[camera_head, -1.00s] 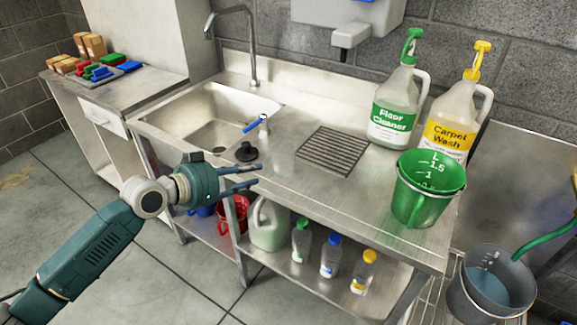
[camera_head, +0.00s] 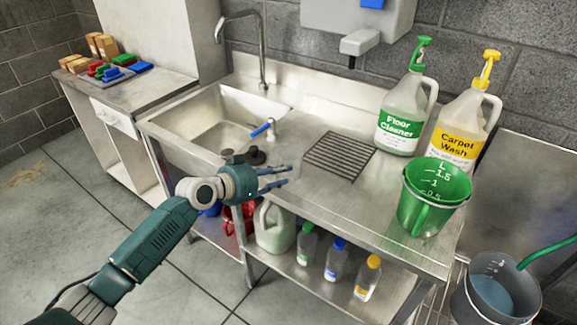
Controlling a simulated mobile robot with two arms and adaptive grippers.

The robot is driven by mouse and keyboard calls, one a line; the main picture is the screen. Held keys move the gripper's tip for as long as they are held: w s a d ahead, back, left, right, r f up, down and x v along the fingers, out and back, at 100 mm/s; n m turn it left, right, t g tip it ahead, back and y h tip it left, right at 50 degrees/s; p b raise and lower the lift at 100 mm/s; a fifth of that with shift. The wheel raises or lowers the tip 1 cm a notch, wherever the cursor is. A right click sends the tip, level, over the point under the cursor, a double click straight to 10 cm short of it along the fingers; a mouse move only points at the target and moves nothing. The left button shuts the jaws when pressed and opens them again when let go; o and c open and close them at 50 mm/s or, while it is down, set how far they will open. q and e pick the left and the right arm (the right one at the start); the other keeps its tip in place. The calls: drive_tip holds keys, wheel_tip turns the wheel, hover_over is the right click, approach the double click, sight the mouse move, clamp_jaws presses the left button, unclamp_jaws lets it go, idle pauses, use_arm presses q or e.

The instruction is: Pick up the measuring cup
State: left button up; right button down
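The green measuring cup (camera_head: 428,206), with white volume marks inside, stands upright at the right front corner of the steel sink counter (camera_head: 312,190). My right gripper is not in view.
A Floor Cleaner jug (camera_head: 402,112) and a Carpet Wash jug (camera_head: 462,130) stand behind the cup. A wire rack (camera_head: 339,154) and sink basin (camera_head: 205,128) lie left of it. Several bottles stand on the lower shelf. A grey bucket (camera_head: 497,290) is at lower right.

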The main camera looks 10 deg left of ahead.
use_arm(q)
clamp_jaws()
